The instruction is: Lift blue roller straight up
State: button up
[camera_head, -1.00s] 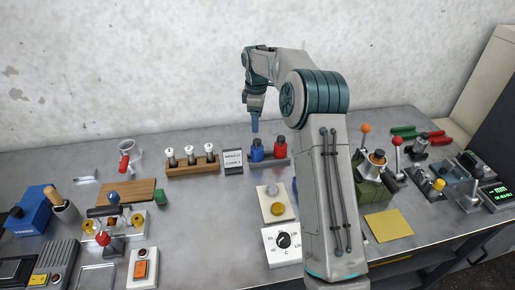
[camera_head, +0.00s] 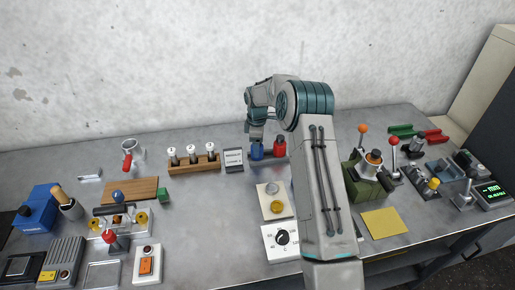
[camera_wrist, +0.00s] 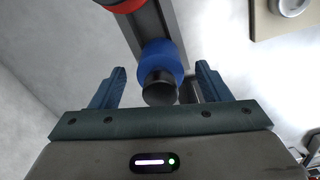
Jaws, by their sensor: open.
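The blue roller (camera_head: 257,152) stands upright in a grey holder (camera_head: 267,158) near the wall, just left of a red roller (camera_head: 280,147). In the wrist view the blue roller (camera_wrist: 164,58) shows its dark top end (camera_wrist: 161,88) between my two blue fingers. The red roller's edge (camera_wrist: 124,5) shows at the top of that view. My gripper (camera_wrist: 160,85) is open, with a finger on either side of the blue roller. I see a gap on each side and no clear contact. In the head view my gripper (camera_head: 256,138) is directly above the blue roller and partly hides it.
A small sign (camera_head: 233,158) and a wooden rack (camera_head: 195,163) with several white-topped pieces stand left of the holder. A plate with a yellow knob (camera_head: 276,207) lies in front. The red roller stands close on the right.

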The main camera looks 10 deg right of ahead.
jog(key=shift+f, duration=1.2)
jog(key=c, duration=1.3)
jog(key=shift+r, duration=0.2)
